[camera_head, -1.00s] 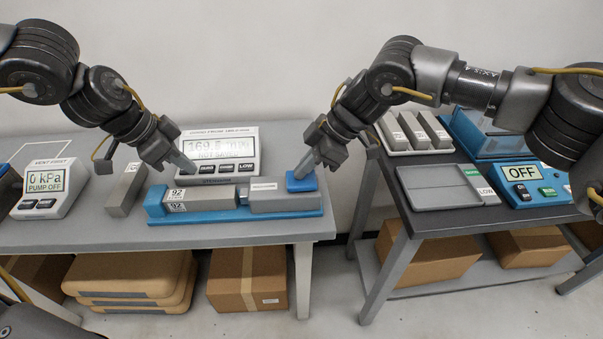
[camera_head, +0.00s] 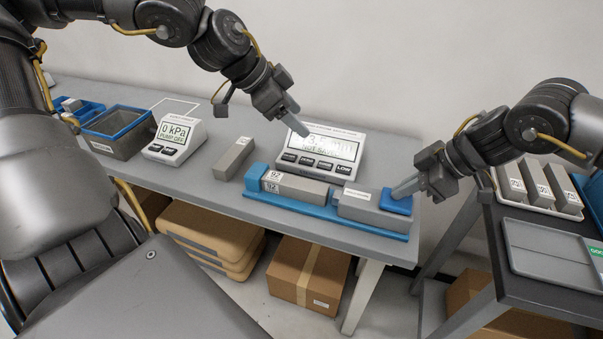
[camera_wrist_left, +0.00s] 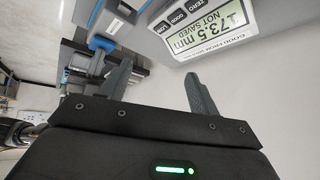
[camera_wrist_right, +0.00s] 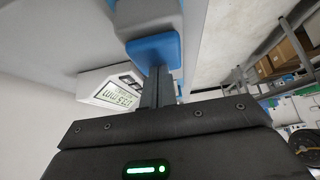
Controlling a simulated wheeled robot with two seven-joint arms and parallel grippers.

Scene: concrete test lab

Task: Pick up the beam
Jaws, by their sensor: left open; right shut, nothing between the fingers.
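A grey beam labelled 92 (camera_head: 300,187) lies in the blue gauge fixture (camera_head: 300,219), between its blue end block and a grey sliding block (camera_head: 358,205). Another grey beam (camera_head: 235,158) lies loose on the table to the left. My left gripper (camera_head: 296,131) is open and empty above and behind the fixture, in front of the display (camera_head: 325,150); its spread fingers show in the left wrist view (camera_wrist_left: 160,88). My right gripper (camera_head: 398,190) is shut and empty, its tips at the blue pad (camera_head: 397,202) on the sliding block's right end; contact is not certain.
A pump unit reading 0 kPa (camera_head: 174,138) and a grey bin with blue rim (camera_head: 118,134) stand at left. Several grey beams (camera_head: 540,184) lie in a tray on the right table. A cardboard box (camera_head: 309,273) sits below.

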